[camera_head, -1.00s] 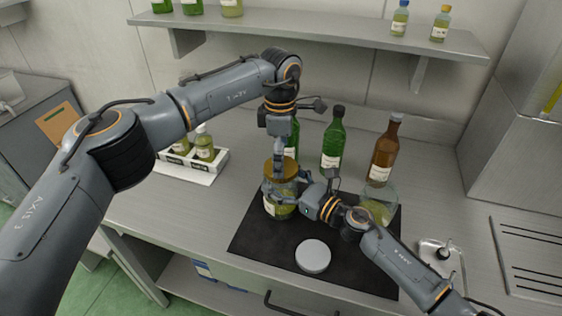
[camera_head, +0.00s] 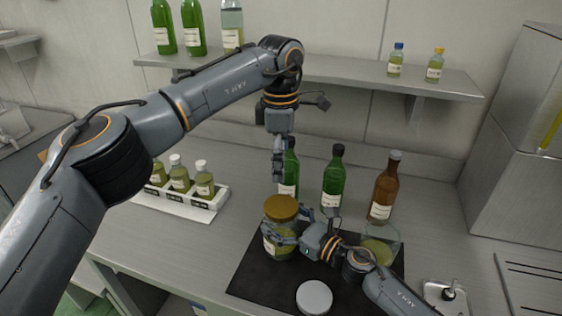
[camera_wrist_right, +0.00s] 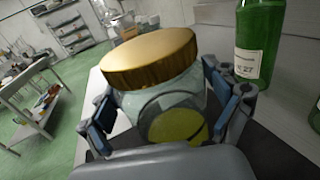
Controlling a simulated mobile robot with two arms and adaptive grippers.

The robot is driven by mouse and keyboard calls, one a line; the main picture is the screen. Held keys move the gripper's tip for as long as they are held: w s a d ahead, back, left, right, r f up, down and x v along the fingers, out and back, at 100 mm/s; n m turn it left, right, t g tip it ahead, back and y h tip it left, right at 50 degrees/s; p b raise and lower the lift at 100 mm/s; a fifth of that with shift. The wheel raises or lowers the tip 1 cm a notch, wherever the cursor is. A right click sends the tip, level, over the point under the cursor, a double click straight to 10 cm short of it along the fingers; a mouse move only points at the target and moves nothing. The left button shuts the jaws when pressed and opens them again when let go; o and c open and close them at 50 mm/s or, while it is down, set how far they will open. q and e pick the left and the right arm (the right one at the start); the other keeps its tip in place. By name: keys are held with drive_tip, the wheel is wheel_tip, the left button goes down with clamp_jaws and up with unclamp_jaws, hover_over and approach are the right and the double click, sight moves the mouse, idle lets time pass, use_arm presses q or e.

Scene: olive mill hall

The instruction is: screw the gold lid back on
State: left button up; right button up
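The gold lid (camera_head: 281,207) sits on top of a glass jar (camera_head: 280,243) with olive-green contents, at the left part of the dark mat (camera_head: 250,275). In the right wrist view the gold lid (camera_wrist_right: 150,57) looks slightly tilted with the view and covers the mouth of the jar (camera_wrist_right: 165,105). My right gripper (camera_head: 283,238) is shut on the jar, with its fingers on both sides of the glass below the lid. My left gripper (camera_head: 278,168) points down above the lid, apart from it and empty. It is seen edge-on, so its finger opening is unclear.
A second glass jar (camera_head: 381,243) stands behind my right wrist. A grey lid (camera_head: 314,297) lies on the mat's front part. Green bottles (camera_head: 333,180) and a brown bottle (camera_head: 384,190) stand behind. A white rack (camera_head: 205,208) of small bottles is at left.

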idle(0.3)
drive_tip(key=v, duration=1.2)
drive_tip(key=shift+s+f, duration=0.1)
